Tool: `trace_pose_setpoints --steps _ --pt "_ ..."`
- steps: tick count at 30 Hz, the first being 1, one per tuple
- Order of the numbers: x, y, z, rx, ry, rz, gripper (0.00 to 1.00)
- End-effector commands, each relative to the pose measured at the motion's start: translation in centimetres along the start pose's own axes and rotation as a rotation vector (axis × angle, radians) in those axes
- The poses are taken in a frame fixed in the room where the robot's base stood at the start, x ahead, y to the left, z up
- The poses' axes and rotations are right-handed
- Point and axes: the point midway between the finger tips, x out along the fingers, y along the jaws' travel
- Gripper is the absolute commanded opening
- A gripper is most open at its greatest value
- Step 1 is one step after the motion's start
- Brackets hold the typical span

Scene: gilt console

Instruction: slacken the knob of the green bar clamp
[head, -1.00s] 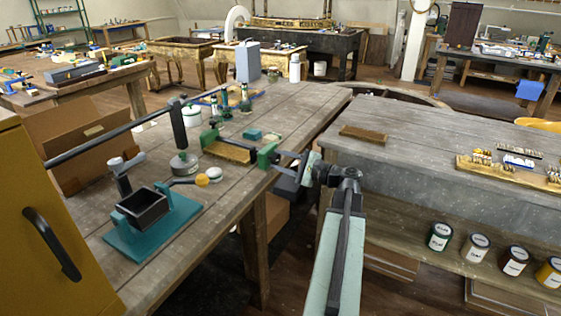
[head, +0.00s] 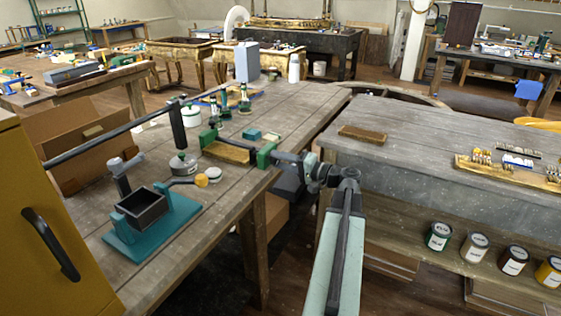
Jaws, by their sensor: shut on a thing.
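The green bar clamp lies on the left workbench, its green jaws at both ends of a tan wooden block (head: 227,152). The near green jaw (head: 265,155) is at the bench's right edge. My gripper (head: 281,158) reaches in from the right and is shut at the clamp's knob end, just right of that jaw. The knob itself is hidden by the gripper fingers.
A teal stand with a dark open box (head: 148,208) and a lidded pot (head: 183,165) stand nearer on the bench. A long dark bar (head: 110,135) crosses above. Bottles and small green blocks stand farther back. A gap separates this bench from the grey bench (head: 420,135) at right.

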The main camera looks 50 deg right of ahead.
Motion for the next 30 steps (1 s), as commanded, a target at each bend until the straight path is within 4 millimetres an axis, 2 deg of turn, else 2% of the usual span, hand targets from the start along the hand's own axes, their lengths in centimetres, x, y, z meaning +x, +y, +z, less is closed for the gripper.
trace_pose_setpoints --steps 18,30 --pt "0.21 -0.14 0.01 -0.579 0.0 -0.005 0.0" --pt "0.21 -0.12 0.04 -0.867 0.0 -0.004 0.0"
